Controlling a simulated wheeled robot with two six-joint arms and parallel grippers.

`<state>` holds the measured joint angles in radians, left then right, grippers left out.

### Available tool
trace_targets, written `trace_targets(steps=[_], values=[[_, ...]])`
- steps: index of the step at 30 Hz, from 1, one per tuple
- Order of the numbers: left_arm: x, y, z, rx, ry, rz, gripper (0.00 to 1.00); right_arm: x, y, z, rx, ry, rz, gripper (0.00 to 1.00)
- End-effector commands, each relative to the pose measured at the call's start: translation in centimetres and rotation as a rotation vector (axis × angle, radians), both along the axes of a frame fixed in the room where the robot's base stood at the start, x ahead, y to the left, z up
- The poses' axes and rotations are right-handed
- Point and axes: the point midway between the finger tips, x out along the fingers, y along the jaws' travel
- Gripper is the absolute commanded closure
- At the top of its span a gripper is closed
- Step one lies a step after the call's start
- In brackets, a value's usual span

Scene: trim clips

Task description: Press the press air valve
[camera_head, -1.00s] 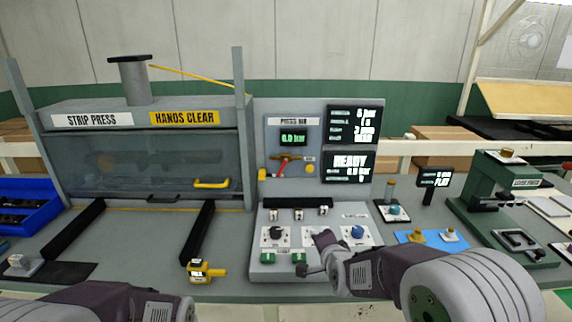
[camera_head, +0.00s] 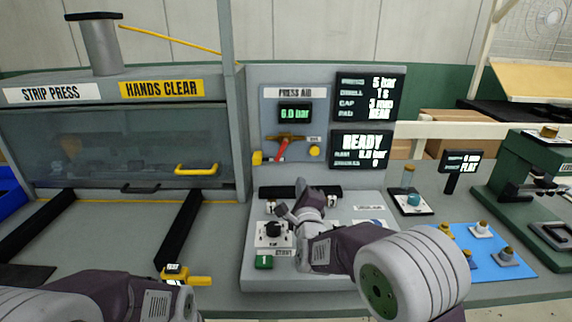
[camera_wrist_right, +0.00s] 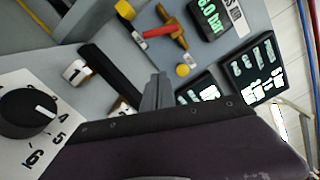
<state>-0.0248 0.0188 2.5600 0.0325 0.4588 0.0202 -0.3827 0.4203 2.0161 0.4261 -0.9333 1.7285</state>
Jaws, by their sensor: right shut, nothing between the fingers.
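The press air valve, a brass tee with a red lever (camera_head: 281,150), sits on the grey PRESS AIR panel under a green display (camera_head: 295,113). The lever slants down to the left. In the right wrist view the red lever (camera_wrist_right: 158,31) shows near the top. My right gripper (camera_head: 299,190) is shut and empty, pointing up over the sloped control box, below the valve and apart from it. Its closed grey fingers show in the wrist view (camera_wrist_right: 157,92). My left forearm crosses the bottom left, but its gripper is not in view.
A yellow button (camera_head: 314,151) sits right of the valve and a yellow block (camera_head: 257,158) left of it. A black bar (camera_head: 270,192) and a black dial (camera_head: 273,230) are near my right gripper. The strip press (camera_head: 120,145) stands left.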

Motion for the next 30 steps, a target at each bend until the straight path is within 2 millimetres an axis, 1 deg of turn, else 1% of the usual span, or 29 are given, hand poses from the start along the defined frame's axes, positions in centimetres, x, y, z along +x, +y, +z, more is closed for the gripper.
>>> trace_targets(steps=[4,7,19,21,24,30], values=[[0.0,0.0,0.1,0.000,0.000,0.000,0.64,0.4,0.0,0.0,-0.001,0.001,-0.001,1.00],[0.0,0.0,0.4,0.000,0.000,0.000,0.64,1.8,0.0,0.1,-0.001,0.000,-0.001,1.00],[0.0,0.0,2.1,0.000,0.000,0.000,0.64,10.4,0.4,0.3,-0.002,0.002,-0.001,1.00],[0.0,0.0,2.6,0.000,0.000,0.000,0.64,10.3,1.9,1.1,-0.001,-0.001,0.004,1.00],[0.0,0.0,3.1,0.000,0.000,0.000,0.64,10.6,3.0,1.5,-0.001,0.001,0.003,1.00],[0.0,0.0,3.3,0.000,0.000,0.000,0.64,10.8,4.0,1.8,-0.002,0.001,0.000,1.00]])
